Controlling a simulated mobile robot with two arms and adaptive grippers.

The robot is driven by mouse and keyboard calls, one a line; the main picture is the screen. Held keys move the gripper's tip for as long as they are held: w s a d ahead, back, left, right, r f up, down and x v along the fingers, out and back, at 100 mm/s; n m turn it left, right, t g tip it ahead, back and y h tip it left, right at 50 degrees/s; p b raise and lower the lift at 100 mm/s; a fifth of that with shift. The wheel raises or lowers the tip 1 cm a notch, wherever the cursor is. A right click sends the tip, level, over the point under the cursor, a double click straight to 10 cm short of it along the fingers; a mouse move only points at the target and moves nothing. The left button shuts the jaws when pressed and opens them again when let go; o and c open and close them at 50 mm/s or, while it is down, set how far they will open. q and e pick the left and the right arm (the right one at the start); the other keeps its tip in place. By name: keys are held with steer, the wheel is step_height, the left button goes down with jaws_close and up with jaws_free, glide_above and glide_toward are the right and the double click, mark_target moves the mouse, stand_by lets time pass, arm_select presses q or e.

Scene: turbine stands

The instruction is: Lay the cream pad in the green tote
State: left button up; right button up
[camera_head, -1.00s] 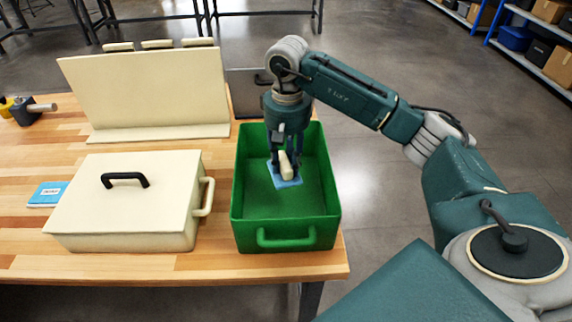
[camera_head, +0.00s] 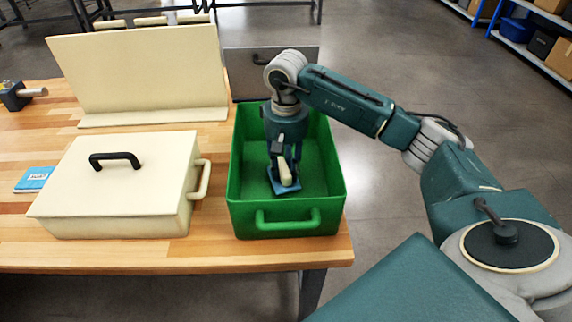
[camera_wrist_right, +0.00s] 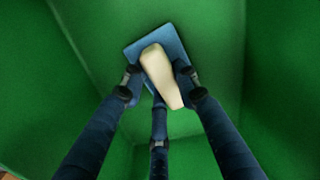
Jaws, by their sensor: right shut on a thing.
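The cream pad (camera_head: 286,173) has a cream grip piece on a flat blue square base. It is inside the green tote (camera_head: 240,214), toward the front half. In the right wrist view the pad (camera_wrist_right: 159,76) sits among three dark fingers, its blue base facing the tote floor. My right gripper (camera_head: 283,166) reaches down into the tote and is shut on the cream piece. I cannot tell whether the blue base touches the tote floor. My left gripper is not in view.
A cream lidded box (camera_head: 120,185) with a black handle stands left of the tote. A cream upright panel (camera_head: 140,75) and a grey case (camera_head: 245,70) stand behind. A blue booklet (camera_head: 33,180) lies at left. The tote is near the table's right edge.

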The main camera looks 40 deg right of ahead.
mark_target(286, 166)
steer(key=shift+f+b, duration=0.3)
steer(key=shift+f, duration=0.1)
stand_by(0.3)
steer(key=o, duration=1.2)
steer(key=shift+o, duration=0.2)
steer(key=shift+r+p, duration=2)
steer(key=shift+r, duration=1.55)
